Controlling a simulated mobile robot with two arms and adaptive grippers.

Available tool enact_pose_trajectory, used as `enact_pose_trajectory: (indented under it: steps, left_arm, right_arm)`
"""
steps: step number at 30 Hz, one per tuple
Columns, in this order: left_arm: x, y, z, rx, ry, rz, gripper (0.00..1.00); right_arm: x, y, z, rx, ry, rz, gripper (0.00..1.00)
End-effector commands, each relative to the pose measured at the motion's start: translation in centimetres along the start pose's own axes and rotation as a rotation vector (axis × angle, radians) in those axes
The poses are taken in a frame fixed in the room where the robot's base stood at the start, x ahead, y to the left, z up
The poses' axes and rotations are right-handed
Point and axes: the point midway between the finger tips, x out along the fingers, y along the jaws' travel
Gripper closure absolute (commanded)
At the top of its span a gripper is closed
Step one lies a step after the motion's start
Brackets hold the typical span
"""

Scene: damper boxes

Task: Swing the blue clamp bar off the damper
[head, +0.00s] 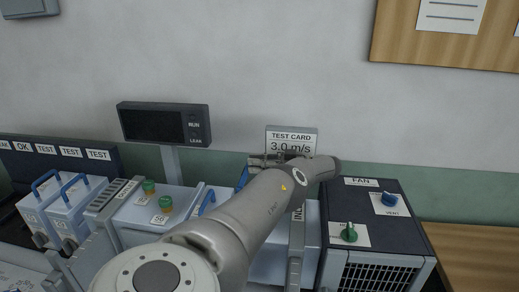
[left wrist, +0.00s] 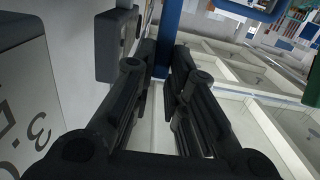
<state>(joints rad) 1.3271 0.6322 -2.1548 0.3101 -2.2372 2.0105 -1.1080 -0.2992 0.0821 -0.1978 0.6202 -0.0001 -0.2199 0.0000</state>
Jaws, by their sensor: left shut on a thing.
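My left arm crosses the middle of the head view, and its gripper (head: 268,160) is mostly hidden behind the wrist, just in front of the test card. In the left wrist view the dark fingers (left wrist: 165,70) close around a blue upright bar (left wrist: 167,40), which looks like the clamp bar. A sliver of blue (head: 242,177) shows beside the gripper in the head view. The damper cannot be made out clearly; my arm covers much of the pale blue box (head: 270,268) below. My right gripper is not in view.
The test card (head: 291,140) reads 3.0 m/s and stands close behind the gripper. A fan box (head: 385,215) with green and blue knobs is at right. A dark monitor (head: 163,123) stands at left, above boxes with blue handles (head: 45,181). Bare wooden tabletop (head: 475,255) lies far right.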

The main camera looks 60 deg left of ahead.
Motion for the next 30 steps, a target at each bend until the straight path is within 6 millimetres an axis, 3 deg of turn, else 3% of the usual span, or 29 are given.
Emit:
enact_pose_trajectory:
  steps: [21, 22, 24, 26, 30]
  left_arm:
    - [0.1, -0.3, 0.81, 0.009, 0.045, 0.0, 1.0]
    - [0.1, -0.31, 0.81, 0.009, 0.045, 0.0, 0.82]
    - [0.12, -0.29, 0.77, 0.009, 0.045, -0.001, 0.73]
    - [0.13, -0.26, 0.7, 0.007, 0.045, 0.0, 0.65]
    - [0.15, -0.21, 0.56, 0.005, 0.046, 0.0, 0.64]
  right_arm:
    - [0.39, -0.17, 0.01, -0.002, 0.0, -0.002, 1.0]
    - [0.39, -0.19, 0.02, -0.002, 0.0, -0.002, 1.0]
    - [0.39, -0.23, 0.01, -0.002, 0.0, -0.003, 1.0]
    - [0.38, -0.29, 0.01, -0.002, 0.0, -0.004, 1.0]
    - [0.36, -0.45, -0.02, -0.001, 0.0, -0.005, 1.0]
